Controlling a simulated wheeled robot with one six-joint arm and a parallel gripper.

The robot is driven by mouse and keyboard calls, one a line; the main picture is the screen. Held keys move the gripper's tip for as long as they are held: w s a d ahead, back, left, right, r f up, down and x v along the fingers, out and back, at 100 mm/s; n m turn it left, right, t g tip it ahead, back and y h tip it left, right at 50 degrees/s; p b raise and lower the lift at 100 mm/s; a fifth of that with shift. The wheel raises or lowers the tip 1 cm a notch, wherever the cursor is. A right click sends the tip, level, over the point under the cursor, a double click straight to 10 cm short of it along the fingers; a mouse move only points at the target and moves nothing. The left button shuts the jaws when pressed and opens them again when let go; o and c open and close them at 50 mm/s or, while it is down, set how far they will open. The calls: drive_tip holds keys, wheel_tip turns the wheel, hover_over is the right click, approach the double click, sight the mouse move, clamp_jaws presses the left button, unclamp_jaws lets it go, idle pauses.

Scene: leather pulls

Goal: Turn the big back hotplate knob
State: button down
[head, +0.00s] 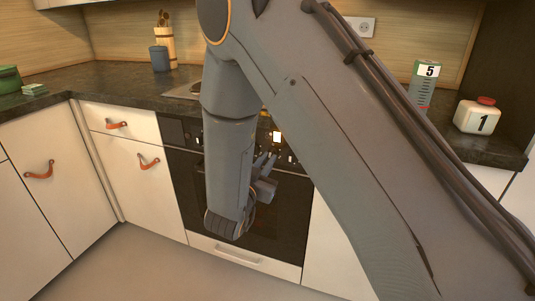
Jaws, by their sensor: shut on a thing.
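The black built-in oven (187,190) stands in the middle of the kitchen row, with its dark control panel (174,131) along the top edge. A bright lit patch (277,137) shows on the panel. My gripper (267,160) is in front of the panel, its fingers pointing up and toward it, shut on what seems to be a knob. The knob between the fingers is too small and hidden to make out, and I cannot tell which knob it is. My arm covers the middle of the panel and most of the hob.
White cabinets with orange leather pulls (149,162) flank the oven on the left. The floor (140,265) is clear.

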drive_tip(key=shift+n+p, duration=0.85)
drive_tip(key=shift+n, duration=0.15)
drive_tip(key=c, duration=1.8)
unclamp_jaws()
drive_tip(key=v, duration=0.7)
drive_tip(key=shift+s+a, duration=0.1)
drive_tip(key=shift+s, duration=0.3)
